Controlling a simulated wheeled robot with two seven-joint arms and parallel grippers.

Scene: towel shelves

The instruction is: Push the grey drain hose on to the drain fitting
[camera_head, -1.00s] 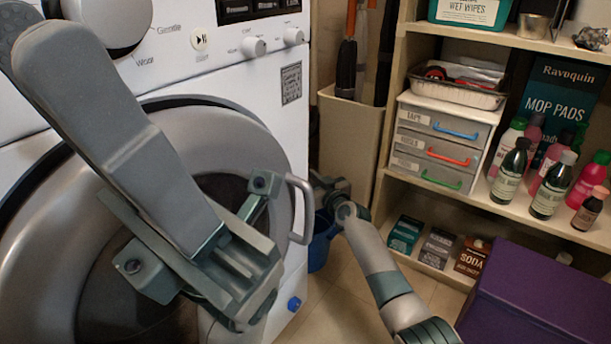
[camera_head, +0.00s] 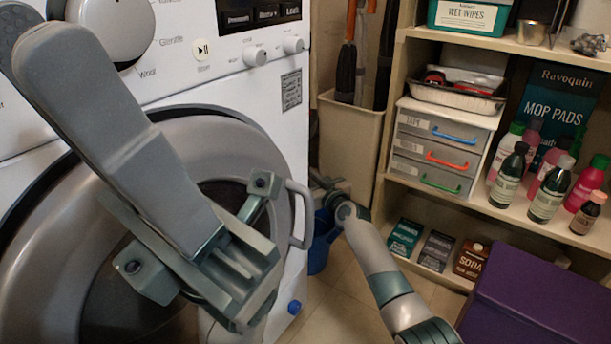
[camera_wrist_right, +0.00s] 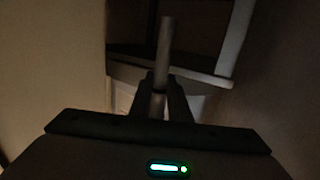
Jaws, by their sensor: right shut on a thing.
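My right gripper (camera_wrist_right: 164,92) is shut on the grey drain hose (camera_wrist_right: 165,42) in the right wrist view. The hose stands up between the fingers, its free end pointing away from the camera. In the head view my right gripper (camera_head: 322,186) is low beside the washing machine, partly hidden behind the door handle; the hose cannot be made out there. My left gripper (camera_head: 197,225) is open and empty, its fingers wide apart in front of the machine's round door. I cannot pick out the drain fitting in either view; the wrist view is dark.
The white washing machine (camera_head: 205,85) fills the left, with a grey door handle (camera_head: 303,215). A beige bin (camera_head: 348,140) and a blue bucket (camera_head: 320,245) stand beside it. Shelves (camera_head: 400,75) with bottles and drawers are at right, a purple box (camera_head: 540,300) below.

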